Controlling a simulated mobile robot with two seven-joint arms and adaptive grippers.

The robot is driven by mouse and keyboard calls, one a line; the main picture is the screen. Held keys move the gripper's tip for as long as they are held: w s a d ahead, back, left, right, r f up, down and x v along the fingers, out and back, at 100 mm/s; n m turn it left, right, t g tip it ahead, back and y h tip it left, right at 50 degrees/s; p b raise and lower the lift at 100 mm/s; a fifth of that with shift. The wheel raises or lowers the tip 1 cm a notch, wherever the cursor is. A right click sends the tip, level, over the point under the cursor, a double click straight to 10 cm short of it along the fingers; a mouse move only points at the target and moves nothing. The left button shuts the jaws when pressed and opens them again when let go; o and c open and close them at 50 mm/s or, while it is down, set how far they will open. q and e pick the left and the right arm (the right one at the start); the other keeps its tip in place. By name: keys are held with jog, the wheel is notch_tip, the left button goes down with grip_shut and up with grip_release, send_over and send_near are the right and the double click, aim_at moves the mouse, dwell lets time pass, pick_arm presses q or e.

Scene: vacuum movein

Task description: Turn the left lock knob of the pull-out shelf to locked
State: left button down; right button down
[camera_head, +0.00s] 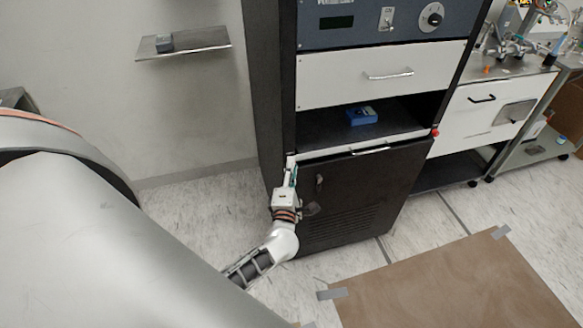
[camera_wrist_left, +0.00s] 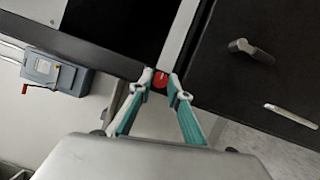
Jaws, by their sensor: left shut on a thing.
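The pull-out shelf (camera_head: 400,138) is a dark surface with a pale front edge, set in the tall black cabinet; its pale front strip also shows in the wrist view (camera_wrist_left: 179,34). The left lock knob (camera_wrist_left: 160,79) is red with a small white mark, at the end of that strip. My left gripper (camera_head: 291,160) is at the shelf's left front corner, its fingers shut on the knob, one on each side in the wrist view (camera_wrist_left: 160,84). The gripper hides this knob in the head view. The red right knob (camera_head: 435,132) shows at the shelf's other end. My right gripper is out of view.
A blue device (camera_head: 361,116) sits on the shelf. A white drawer (camera_head: 340,82) is above it and a black door (camera_head: 365,195) with a handle below. A grey switch box (camera_wrist_left: 57,73) is on the wall. A brown mat (camera_head: 450,290) lies on the floor.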

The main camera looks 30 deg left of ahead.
pick_arm(q)
jog(key=shift+f, duration=0.1)
jog(key=c, duration=1.9)
grip_release()
jog(key=shift+s+d, duration=0.1)
jog(key=v, duration=0.7)
jog(key=shift+s+d, duration=0.2)
jog(key=shift+s, duration=0.2)
